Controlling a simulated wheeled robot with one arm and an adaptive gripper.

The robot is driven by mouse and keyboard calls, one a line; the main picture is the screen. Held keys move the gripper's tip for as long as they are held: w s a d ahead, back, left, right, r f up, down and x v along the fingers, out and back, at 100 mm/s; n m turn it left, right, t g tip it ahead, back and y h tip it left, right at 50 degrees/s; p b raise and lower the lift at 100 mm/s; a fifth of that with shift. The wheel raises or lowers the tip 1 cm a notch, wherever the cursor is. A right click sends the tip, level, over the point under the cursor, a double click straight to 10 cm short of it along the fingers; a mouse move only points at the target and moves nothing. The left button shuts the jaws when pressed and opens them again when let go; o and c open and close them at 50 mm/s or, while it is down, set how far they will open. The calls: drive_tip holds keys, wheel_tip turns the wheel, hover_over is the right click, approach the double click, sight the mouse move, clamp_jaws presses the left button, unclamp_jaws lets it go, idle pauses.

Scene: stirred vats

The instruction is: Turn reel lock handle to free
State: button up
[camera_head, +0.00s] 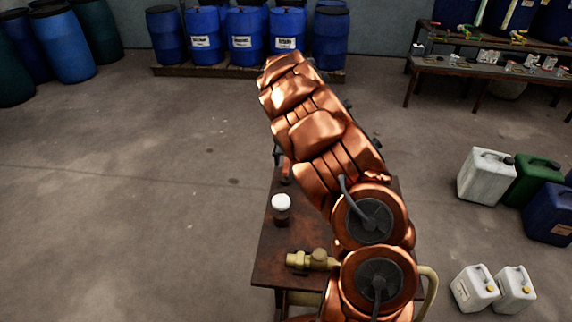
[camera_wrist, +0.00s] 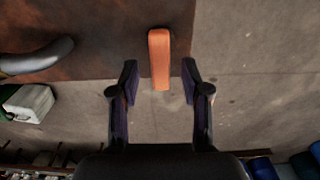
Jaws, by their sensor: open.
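An orange bar-shaped handle (camera_wrist: 159,55) shows in the wrist view, standing out from the edge of a rusty brown table (camera_wrist: 100,30). My gripper (camera_wrist: 160,68) is open. Its two dark fingers lie to the left and right of the handle, with a clear gap on each side. How far the handle is from the fingertips in depth I cannot tell. In the head view a small reddish-orange part (camera_head: 286,168) shows at the table's far left, beside my copper-coloured arm. My arm hides the gripper and much of the table there.
On the table stand a jar with a white lid (camera_head: 281,203) and a brass valve (camera_head: 312,260). Jerrycans (camera_head: 486,176) stand on the floor at right. Blue drums (camera_head: 247,36) line the back, near a bench (camera_head: 490,70). The floor at left is clear.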

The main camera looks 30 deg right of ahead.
sight(286, 165)
drive_tip(key=shift+f+p, duration=0.35)
drive_tip(key=shift+f, duration=1.3)
drive_tip(key=shift+c, duration=0.4)
clamp_jaws()
